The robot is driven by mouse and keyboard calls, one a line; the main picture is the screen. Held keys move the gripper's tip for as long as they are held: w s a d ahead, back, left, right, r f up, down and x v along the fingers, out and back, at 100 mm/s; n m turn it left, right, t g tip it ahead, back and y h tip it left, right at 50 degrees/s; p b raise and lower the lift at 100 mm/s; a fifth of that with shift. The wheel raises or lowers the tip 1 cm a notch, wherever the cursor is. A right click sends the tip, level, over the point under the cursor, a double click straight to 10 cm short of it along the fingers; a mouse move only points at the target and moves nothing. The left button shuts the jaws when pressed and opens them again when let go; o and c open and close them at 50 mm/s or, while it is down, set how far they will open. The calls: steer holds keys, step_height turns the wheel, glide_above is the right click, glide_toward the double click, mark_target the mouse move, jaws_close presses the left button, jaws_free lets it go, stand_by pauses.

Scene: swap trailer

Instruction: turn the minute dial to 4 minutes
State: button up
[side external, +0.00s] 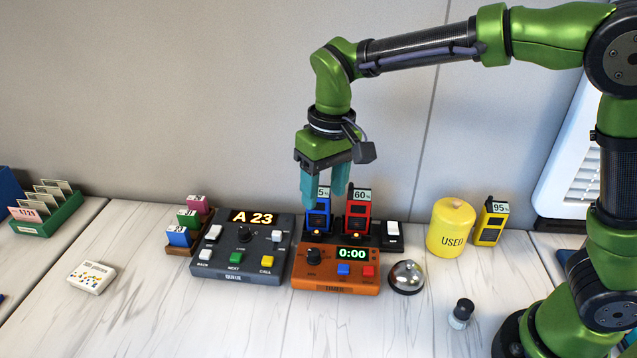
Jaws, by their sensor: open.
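The orange timer box (335,289) sits on the table at the middle. Its black minute dial (313,257) is on the left of its top, and its display (352,254) reads 0:00. A blue button (344,269) and a red button (368,271) are to the right of the dial. My gripper (322,198) has teal fingers pointing down and is open. It is above and behind the timer, in front of the blue device as seen here, and apart from the dial. The dial's pointer is too small to read.
A dark console (238,262) showing A 23 stands left of the timer. Behind the timer, a blue device (319,222) and a red device (357,216) stand in a black dock. A bell (407,277), yellow canister (451,228) and small bottle (461,313) are to the right. The front table is clear.

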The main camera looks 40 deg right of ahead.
mark_target(314, 252)
steer(key=shift+h, duration=0.3)
steer(key=f, duration=0.5)
steer(key=w+f, duration=0.1)
steer(key=f, duration=0.4)
steer(key=a+f, duration=0.1)
steer(key=f, duration=0.4)
steer(key=shift+w+f, duration=0.15)
steer(key=shift+w, duration=0.25)
jaws_close()
